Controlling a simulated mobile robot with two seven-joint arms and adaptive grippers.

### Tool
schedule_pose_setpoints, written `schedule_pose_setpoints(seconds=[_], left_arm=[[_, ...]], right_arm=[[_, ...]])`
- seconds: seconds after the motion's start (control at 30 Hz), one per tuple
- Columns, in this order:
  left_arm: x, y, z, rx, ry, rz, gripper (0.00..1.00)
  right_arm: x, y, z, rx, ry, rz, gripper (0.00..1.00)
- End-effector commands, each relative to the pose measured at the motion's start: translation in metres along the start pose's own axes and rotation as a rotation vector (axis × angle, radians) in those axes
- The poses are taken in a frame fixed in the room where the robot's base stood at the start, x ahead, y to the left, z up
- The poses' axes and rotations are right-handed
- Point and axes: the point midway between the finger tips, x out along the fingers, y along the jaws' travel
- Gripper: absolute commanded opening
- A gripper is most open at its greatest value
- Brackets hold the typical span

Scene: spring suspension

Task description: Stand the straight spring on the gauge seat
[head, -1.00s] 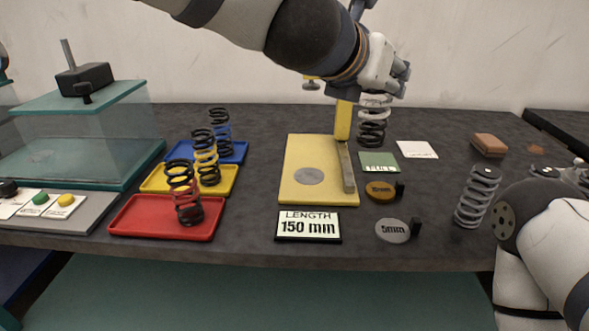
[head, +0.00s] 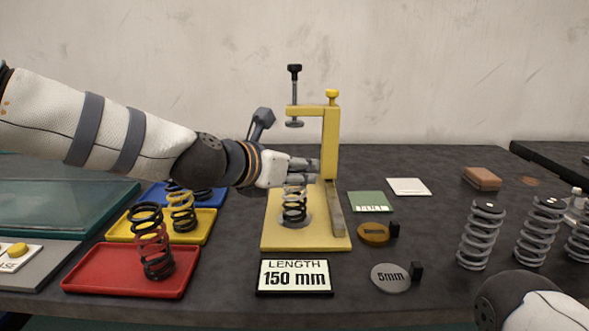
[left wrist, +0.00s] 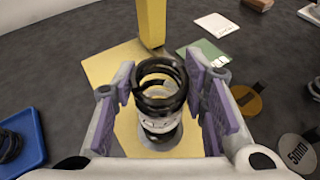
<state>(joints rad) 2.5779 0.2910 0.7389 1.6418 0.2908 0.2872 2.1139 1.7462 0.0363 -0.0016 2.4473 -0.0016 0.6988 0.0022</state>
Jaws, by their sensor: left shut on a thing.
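My left gripper (head: 306,171) is shut on a black spring with a pale grey-white band (head: 294,206). The spring stands upright over the round grey seat (head: 308,223) of the yellow gauge (head: 280,238). In the left wrist view the spring (left wrist: 160,103) shows between the purple pads of the left gripper (left wrist: 163,96). Its lower end is at or just above the seat; I cannot tell whether it touches. The gauge's clamp screw (head: 294,122) is above the gripper, clear of the spring. My right gripper is out of view.
Red (head: 120,281), yellow (head: 195,235) and blue (head: 158,192) trays with springs stand left of the gauge. A "LENGTH 150 mm" display (head: 294,277) is in front. A brass disc (head: 373,233), a 5mm disc (head: 390,278) and grey springs (head: 482,236) are to the right.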

Motion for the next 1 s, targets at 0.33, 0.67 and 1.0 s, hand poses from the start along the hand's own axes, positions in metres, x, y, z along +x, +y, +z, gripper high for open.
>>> schedule_pose_setpoints(seconds=[0.33, 0.67, 1.0], left_arm=[[0.001, -0.001, -0.003, 0.001, 0.000, 0.000, 0.60], [-0.002, 0.000, 0.004, 0.003, -0.003, 0.001, 0.60], [-0.083, 0.000, 0.007, 0.002, -0.008, 0.002, 0.60]], right_arm=[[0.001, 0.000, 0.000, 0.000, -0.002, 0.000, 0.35], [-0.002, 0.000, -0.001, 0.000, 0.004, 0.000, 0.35], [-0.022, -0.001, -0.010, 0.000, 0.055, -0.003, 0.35]])
